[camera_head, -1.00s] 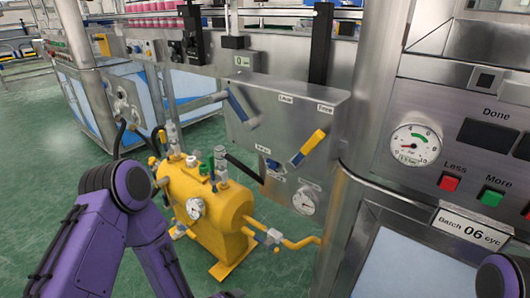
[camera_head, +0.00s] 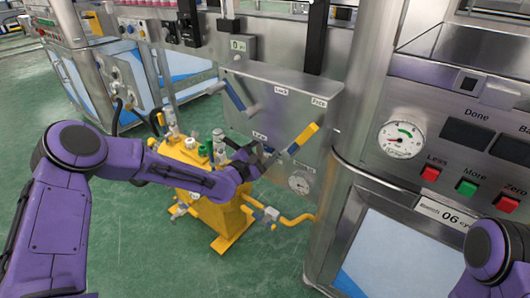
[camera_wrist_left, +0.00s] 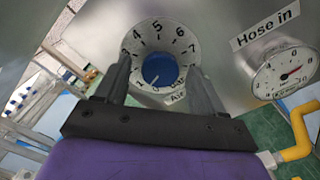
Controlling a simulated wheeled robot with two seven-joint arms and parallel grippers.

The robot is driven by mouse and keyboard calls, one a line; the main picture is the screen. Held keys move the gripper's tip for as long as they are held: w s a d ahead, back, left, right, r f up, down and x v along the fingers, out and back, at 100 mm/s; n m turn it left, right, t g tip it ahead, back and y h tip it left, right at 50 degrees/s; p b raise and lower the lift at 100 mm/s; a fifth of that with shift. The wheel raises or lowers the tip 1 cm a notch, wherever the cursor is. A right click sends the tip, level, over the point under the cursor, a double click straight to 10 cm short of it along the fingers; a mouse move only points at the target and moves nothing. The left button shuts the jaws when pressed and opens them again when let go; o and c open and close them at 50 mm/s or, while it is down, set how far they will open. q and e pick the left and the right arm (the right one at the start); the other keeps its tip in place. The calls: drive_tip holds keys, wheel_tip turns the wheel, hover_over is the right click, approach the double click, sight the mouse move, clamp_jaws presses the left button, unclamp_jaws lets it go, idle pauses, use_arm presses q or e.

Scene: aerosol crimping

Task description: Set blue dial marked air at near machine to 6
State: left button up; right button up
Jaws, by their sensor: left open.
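The blue dial (camera_wrist_left: 160,68) sits in a pale round scale plate (camera_wrist_left: 180,32) with numbers around it, 4, 5, 6 and 7 along the top. A white mark on the blue face seems to point to the lower left, towards the low numbers. My left gripper (camera_head: 264,156) is at the lower part of the grey panel and hides the dial in the head view. Its open fingers stand on either side of the dial in the left wrist view; whether they touch it is unclear. My right gripper is out of view.
A pressure gauge (camera_wrist_left: 284,72) under the Hose in label is beside the dial. The yellow tank (camera_head: 230,222) stands below my left forearm.

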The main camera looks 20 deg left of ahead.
use_arm(q)
drive_tip(key=shift+w+d, duration=0.1)
drive_tip(key=shift+w, duration=0.05)
drive_tip(key=c, duration=1.1)
drive_tip(key=shift+o, duration=0.2)
drive_tip(key=shift+m, duration=0.3)
